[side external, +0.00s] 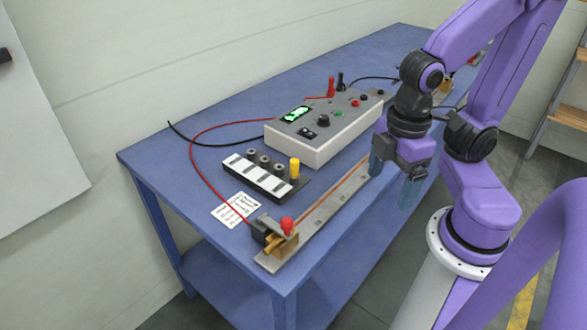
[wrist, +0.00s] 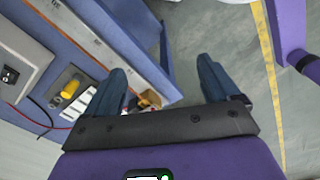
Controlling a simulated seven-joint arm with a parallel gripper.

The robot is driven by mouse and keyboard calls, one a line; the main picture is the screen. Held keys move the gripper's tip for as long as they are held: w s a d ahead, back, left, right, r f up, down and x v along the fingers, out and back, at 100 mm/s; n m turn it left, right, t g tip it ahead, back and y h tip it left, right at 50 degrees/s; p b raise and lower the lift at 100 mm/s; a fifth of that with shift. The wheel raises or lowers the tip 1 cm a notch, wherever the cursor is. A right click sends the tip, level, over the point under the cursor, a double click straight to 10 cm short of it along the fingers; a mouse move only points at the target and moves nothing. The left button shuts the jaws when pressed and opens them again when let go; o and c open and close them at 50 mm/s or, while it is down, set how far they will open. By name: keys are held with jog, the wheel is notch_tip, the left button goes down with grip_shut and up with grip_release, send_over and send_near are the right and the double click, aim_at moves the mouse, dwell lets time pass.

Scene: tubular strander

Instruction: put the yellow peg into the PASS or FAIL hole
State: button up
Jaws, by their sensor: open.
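The yellow peg (side external: 294,168) stands upright at the right end of a dark block (side external: 302,190) on the blue table. White label strips (side external: 255,175) lie along the block's front; I cannot read PASS or FAIL on them. Three grey round pieces (side external: 264,161) stand in a row left of the peg; whether they are open holes is unclear. In the wrist view the peg (wrist: 70,89) shows left of the fingers. My gripper (side external: 391,184) is open and empty, to the right of the peg and apart from it, by the table's front edge. Its fingers (wrist: 162,70) also show in the wrist view.
A grey meter box (side external: 325,130) with knobs and a lit display stands behind the block. A long ruled bar (side external: 325,210) with a red-knobbed clamp (side external: 286,226) runs along the front edge. Red and black cables and a paper note (side external: 236,209) lie on the left.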

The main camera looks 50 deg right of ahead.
jog(key=c, duration=0.5)
jog(key=shift+w, duration=0.1)
jog(key=n+t+h, duration=0.2)
jog(key=n+h, duration=0.2)
jog(key=n, duration=0.6)
send_near(294, 161)
jog(key=shift+h, duration=0.3)
jog(key=x, duration=0.5)
jog(key=shift+d+f, duration=0.25)
jog(key=shift+a+x, duration=0.2)
jog(key=shift+x, duration=0.75)
jog(key=shift+a+x, duration=0.2)
jog(key=shift+x, duration=1.65)
